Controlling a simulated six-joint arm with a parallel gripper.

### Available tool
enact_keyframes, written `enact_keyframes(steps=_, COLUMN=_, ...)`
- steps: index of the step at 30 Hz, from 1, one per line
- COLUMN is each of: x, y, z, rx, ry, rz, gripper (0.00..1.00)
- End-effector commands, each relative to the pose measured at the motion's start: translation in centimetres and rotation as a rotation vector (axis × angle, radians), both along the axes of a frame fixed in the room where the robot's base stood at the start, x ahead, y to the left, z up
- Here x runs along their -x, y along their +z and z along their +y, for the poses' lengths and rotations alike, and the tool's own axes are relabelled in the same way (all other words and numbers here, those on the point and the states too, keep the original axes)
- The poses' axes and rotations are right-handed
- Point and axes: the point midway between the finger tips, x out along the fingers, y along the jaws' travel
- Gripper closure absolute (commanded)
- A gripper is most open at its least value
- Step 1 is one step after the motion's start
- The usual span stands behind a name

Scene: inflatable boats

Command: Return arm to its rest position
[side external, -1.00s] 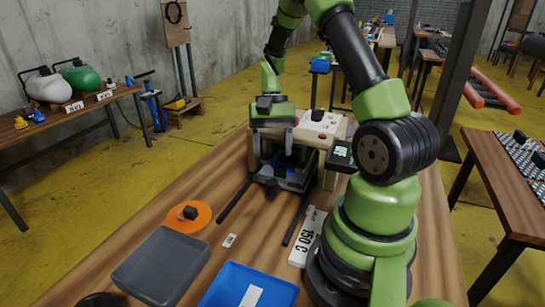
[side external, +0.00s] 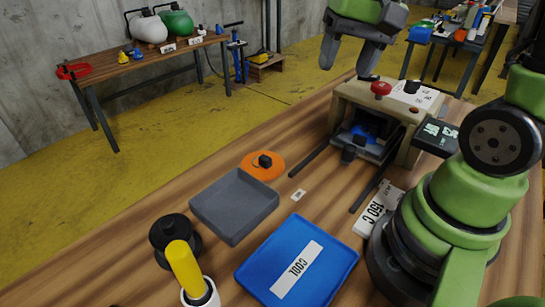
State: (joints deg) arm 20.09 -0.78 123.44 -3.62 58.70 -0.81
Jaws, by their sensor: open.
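My gripper (side external: 345,56) is at the top of the side external view, above and just behind-left of a beige machine (side external: 402,108). Its dark fingers point down, spread apart with nothing seen between them. The machine has a red knob and a dark knob on top. Its front opening holds something blue (side external: 362,133), partly hidden in shadow. My green arm stands at the right, and part of it is cut off by the picture edge.
On the wooden table lie a grey tray (side external: 234,232), a blue tray marked COOL (side external: 332,256), an orange disc with a black knob (side external: 276,174) and a 150 C sign (side external: 370,222). Dark rails (side external: 308,162) extend from the machine. A yellow-handled tool (side external: 186,268) stands at the front.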

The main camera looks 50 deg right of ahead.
Motion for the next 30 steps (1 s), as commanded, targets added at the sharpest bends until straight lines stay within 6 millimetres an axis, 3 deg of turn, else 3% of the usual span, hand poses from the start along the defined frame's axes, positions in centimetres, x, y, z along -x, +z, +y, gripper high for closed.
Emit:
enact_keyframes(steps=6, x=3.5, y=3.8, z=4.7, rx=0.062, ry=0.171, rz=-0.241, gripper=0.43)
enact_keyframes(steps=12, x=6.5, y=5.2, z=7.2, rx=0.077, ry=0.285, rz=-0.414, gripper=0.43)
enact_keyframes(steps=18, x=7.8, y=5.4, z=8.0, rx=0.08, ry=0.331, rz=-0.489, gripper=0.43)
enact_keyframes(steps=30, x=7.9, y=5.4, z=8.0, rx=0.08, ry=0.333, rz=-0.492, gripper=0.43)
